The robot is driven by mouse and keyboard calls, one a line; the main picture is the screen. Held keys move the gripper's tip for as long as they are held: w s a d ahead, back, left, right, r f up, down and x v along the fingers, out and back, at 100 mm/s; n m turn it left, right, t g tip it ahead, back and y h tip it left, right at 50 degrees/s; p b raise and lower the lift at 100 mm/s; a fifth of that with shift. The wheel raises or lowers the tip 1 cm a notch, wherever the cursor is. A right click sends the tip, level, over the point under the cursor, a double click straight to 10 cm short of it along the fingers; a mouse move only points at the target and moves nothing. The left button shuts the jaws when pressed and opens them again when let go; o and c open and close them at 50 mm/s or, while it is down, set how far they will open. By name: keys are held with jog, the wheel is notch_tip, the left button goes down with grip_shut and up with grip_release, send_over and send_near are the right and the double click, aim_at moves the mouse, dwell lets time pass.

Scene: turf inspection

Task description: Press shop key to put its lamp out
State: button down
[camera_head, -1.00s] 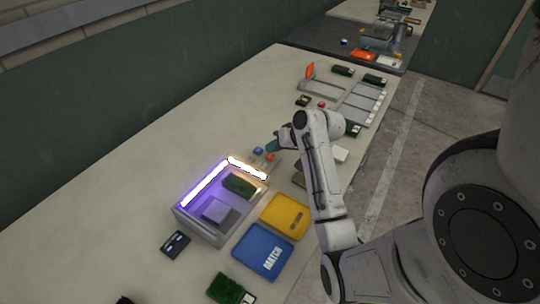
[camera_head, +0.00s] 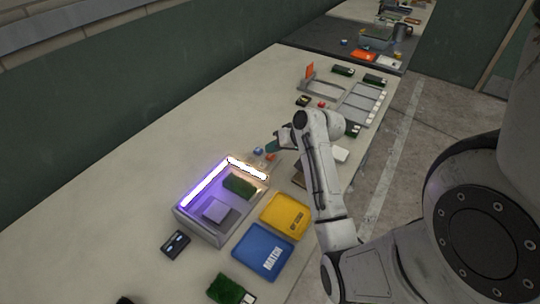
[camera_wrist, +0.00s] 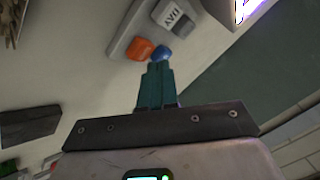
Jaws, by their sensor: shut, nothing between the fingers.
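A small key panel (camera_wrist: 142,22) shows in the wrist view, with an orange key (camera_wrist: 140,49) and a blue key (camera_wrist: 161,53) side by side. A white label beside them seems to read UVA; I see no label naming the shop key. In the head view the blue key (camera_head: 258,151) and orange key (camera_head: 270,157) sit behind the lit box (camera_head: 185,222). Its purple-glowing left tube (camera_head: 204,184) and white right tube (camera_head: 248,169) are both lit. My gripper (camera_wrist: 158,66) is shut and empty, its teal tips right at the keys; contact cannot be told.
A yellow tray (camera_head: 273,222) and a blue MATCH tray (camera_head: 252,263) lie in front of the box. A black item (camera_head: 175,243) and a turf sample (camera_head: 228,289) lie nearer. A grey rack (camera_head: 358,104) stands farther back. The table's left part is clear.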

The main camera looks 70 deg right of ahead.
aim_at(274, 156)
jog(key=shift+f, duration=0.15)
dwell(0.3)
jog(key=shift+f, duration=0.3)
jog(key=shift+f, duration=0.35)
dwell(0.5)
jog(key=shift+r, duration=0.1)
jog(key=shift+r+p, duration=0.7)
jog(key=shift+p, duration=0.1)
jog(key=shift+r, duration=0.1)
notch_tip(274, 156, up, 6)
jog(key=p, duration=0.5)
jog(key=shift+p, duration=0.4)
